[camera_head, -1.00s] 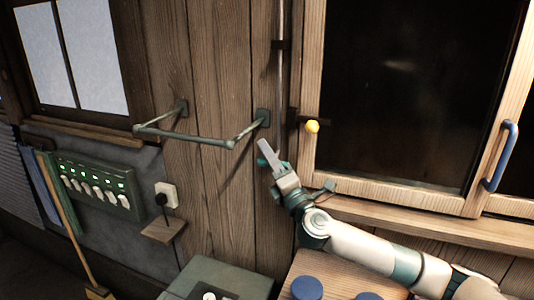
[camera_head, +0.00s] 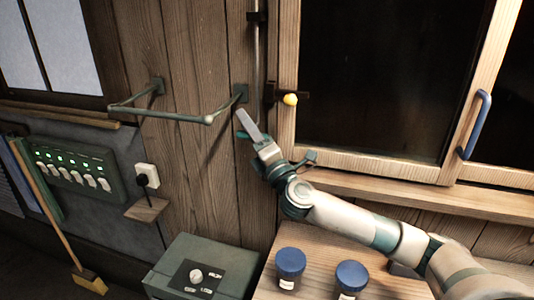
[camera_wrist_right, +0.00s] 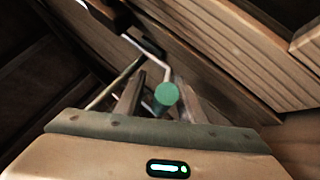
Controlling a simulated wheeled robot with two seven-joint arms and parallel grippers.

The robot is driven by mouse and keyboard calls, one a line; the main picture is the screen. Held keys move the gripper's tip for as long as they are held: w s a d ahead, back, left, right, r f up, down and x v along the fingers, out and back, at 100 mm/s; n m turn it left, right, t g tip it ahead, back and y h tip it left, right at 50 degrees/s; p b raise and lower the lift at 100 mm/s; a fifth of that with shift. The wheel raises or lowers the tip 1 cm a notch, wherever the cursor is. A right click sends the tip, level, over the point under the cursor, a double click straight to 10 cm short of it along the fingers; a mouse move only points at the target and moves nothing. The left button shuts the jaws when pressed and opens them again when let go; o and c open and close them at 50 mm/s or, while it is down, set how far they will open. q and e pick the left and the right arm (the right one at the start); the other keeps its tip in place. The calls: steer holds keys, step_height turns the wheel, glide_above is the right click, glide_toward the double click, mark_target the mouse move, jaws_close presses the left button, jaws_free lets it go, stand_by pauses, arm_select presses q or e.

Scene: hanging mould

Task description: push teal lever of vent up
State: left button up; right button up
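The teal lever end (camera_wrist_right: 166,95) shows in the right wrist view as a round teal knob on a bent grey rod. In the head view a small teal bit of it (camera_head: 242,135) shows beside the finger, mostly hidden. A thin metal rod (camera_head: 255,60) runs up the wall above it; the vent itself is not clearly seen. My right gripper (camera_head: 248,124) is at the lever. In the wrist view its fingers (camera_wrist_right: 160,100) are apart, with the knob between them in the picture; contact cannot be told. My left gripper is out of view.
A green metal rail (camera_head: 170,115) projects from the wall just left of my gripper. A yellow knob (camera_head: 290,99) and the window frame (camera_head: 287,60) are close on the right. Below are a grey-green box (camera_head: 205,262) and blue-lidded jars (camera_head: 290,262) on a wooden top.

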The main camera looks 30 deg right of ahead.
arm_select(q)
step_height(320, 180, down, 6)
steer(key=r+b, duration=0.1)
steer(key=b, duration=0.4)
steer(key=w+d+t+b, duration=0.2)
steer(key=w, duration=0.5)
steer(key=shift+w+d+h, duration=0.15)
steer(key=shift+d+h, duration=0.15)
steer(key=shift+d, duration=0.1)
arm_select(e)
steer(key=v, duration=1.7)
steer(key=shift+w+a, duration=0.1)
